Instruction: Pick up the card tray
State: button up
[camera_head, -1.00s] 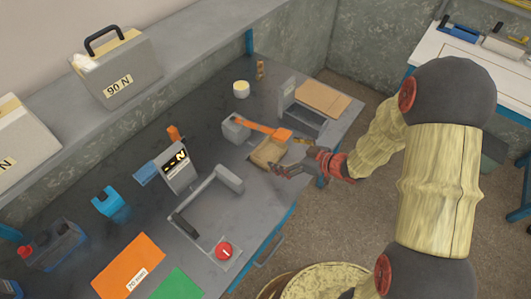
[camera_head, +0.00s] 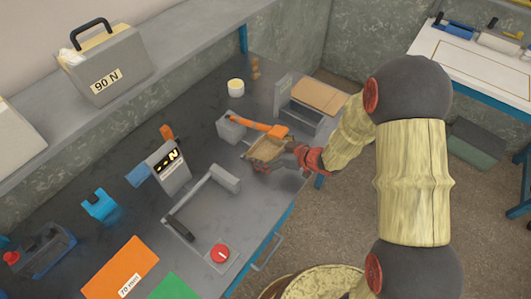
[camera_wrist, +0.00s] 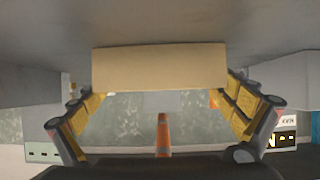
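The card tray (camera_head: 262,152), a small tan open box, lies on the grey bench near its front edge. In the wrist view, its plain tan side (camera_wrist: 160,68) fills the upper middle. My gripper (camera_head: 285,157) is at the tray's right end, close against it. In the wrist view, the two yellow-padded fingers of my gripper (camera_wrist: 163,92) are spread wide, one near each side of the tray. The fingertips look close to its edges; contact cannot be made out. The gripper covers part of the tray's right end in the head view.
A grey device with an orange arm (camera_head: 255,125) stands right behind the tray. A grey holder (camera_head: 300,112) with a tan board (camera_head: 320,95) is behind to the right. A grey lever fixture (camera_head: 205,195) and a red button (camera_head: 220,253) are at left. A white cup (camera_head: 236,87) stands farther back.

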jog(key=c, duration=0.6)
jog(key=shift+c, duration=0.7)
jog(key=shift+r, duration=0.15)
